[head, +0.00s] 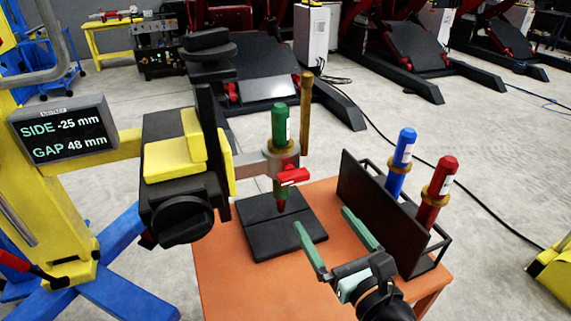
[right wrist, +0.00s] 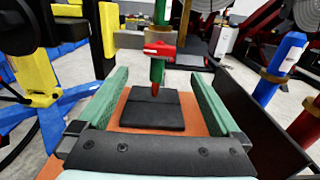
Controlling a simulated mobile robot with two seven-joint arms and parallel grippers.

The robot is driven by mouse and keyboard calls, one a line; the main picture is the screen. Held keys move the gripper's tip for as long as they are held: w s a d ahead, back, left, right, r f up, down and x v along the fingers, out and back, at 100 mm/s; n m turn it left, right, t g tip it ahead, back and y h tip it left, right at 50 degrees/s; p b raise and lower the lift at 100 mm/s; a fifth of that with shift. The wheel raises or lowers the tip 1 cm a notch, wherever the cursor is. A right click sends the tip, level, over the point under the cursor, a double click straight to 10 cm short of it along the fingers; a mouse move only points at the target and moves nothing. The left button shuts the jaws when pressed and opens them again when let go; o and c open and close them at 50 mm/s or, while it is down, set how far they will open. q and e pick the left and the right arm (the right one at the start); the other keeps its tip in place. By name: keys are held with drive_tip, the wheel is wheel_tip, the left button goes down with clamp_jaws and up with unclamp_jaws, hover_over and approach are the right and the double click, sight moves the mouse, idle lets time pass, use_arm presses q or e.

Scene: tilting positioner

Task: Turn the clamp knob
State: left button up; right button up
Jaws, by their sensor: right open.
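A small red knob (head: 293,176), which looks like the clamp knob, sits on the grey holder (head: 250,166) that carries an upright green tool (head: 280,125). The tool points down over a black plate (head: 270,240). In the right wrist view the red knob (right wrist: 159,49) shows ahead, between and beyond the fingers. My right gripper (head: 322,219) is open and empty, below and to the right of the knob, apart from it. It also shows in the right wrist view (right wrist: 158,74). My left gripper cannot be made out.
A display (head: 62,127) reads SIDE -25 mm, GAP 48 mm. A black rack (head: 375,212) with a blue tool (head: 400,160) and a red tool (head: 436,194) stands right of my gripper on the orange table (head: 220,285). The black and yellow positioner (head: 170,160) stands left.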

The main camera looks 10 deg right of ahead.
sight(296, 180)
drive_tip(key=w, duration=0.4)
drive_tip(key=w+a+p, duration=0.1)
drive_tip(key=w, duration=0.2)
drive_tip(key=w+a, duration=0.1)
drive_tip(key=w, duration=0.3)
drive_tip(key=shift+w+a+p, duration=0.2)
drive_tip(key=shift+w+p, duration=0.15)
drive_tip(key=shift+p, duration=0.05)
use_arm(q)
drive_tip(key=shift+w+a+r, duration=0.1)
drive_tip(key=shift+r, duration=0.75)
use_arm(e)
drive_tip(key=shift+w+a, duration=0.1)
drive_tip(key=shift+w, duration=0.45)
drive_tip(key=shift+c, duration=0.4)
drive_tip(key=c, duration=1.1)
